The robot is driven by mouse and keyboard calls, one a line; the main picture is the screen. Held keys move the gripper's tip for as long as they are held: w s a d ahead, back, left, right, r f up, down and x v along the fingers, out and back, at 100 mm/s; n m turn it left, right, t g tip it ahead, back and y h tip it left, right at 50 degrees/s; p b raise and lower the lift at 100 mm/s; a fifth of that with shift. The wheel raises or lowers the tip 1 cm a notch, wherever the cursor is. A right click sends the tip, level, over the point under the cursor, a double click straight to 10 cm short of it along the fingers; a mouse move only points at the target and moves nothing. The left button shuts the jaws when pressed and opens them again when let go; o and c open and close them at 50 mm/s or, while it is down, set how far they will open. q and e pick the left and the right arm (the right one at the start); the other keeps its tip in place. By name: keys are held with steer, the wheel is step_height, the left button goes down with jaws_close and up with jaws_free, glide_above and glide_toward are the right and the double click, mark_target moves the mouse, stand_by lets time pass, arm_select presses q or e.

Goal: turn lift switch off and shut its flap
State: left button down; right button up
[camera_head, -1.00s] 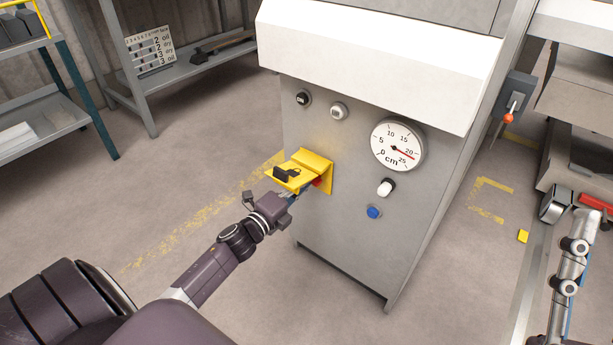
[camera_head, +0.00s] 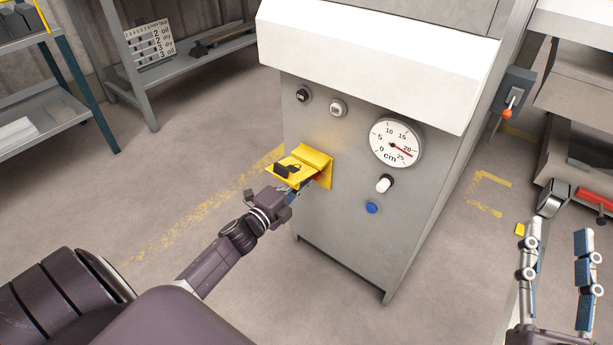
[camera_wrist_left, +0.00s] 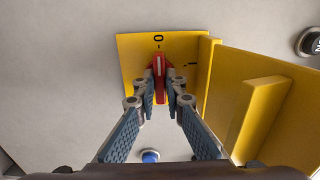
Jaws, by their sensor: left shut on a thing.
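The lift switch has a red handle (camera_wrist_left: 160,70) on a yellow plate (camera_wrist_left: 132,55) in the left wrist view. The handle stands nearly upright, its top toward the 0 mark; another mark is to its right. My left gripper (camera_wrist_left: 162,90) is shut on the red handle, one finger on each side. The yellow flap (camera_wrist_left: 230,85) stands open to the right of the plate. In the head view the flap (camera_head: 311,158) sticks out from the machine front above my left gripper, with a black padlock-like piece on it. My right gripper (camera_head: 558,232) is open and empty at the lower right.
A red-tipped lever (camera_head: 508,111) is at the right side. Shelves stand at the left; the floor between is clear.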

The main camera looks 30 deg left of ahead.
arm_select(q)
steer(key=c, duration=2)
jaws_free()
steer(key=s, duration=0.8)
steer(key=s+a, duration=0.1)
steer(key=s, duration=0.3)
